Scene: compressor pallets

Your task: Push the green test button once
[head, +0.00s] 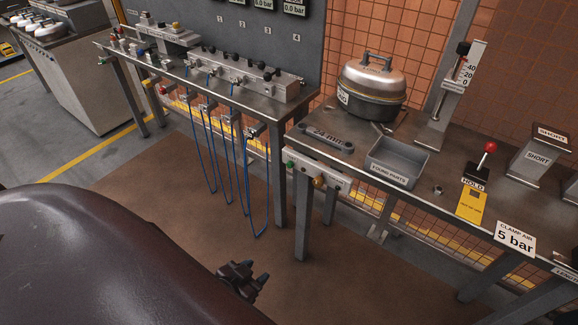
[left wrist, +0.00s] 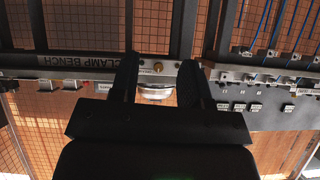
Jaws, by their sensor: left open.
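A small green button (head: 290,163) shows on the grey control strip (head: 312,175) at the front edge of the right bench, left of a brass knob (head: 318,181). My left gripper (head: 260,279) is open and empty, in front of and below the strip in the head view, apart from it. In the left wrist view, its dark fingers (left wrist: 158,78) stand apart, with a brass knob (left wrist: 158,67) and a silvery rounded thing (left wrist: 155,92) visible between them. I cannot make out the green button there; a finger may cover it. My right gripper is not in view.
The right bench carries a silver-lidded pot (head: 372,88), a grey parts tray (head: 397,160) and a red-knobbed lever (head: 489,147). Blue hoses (head: 213,165) hang under the left bench. Bench legs (head: 302,225) stand below the strip. The brown floor mat before the benches is clear.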

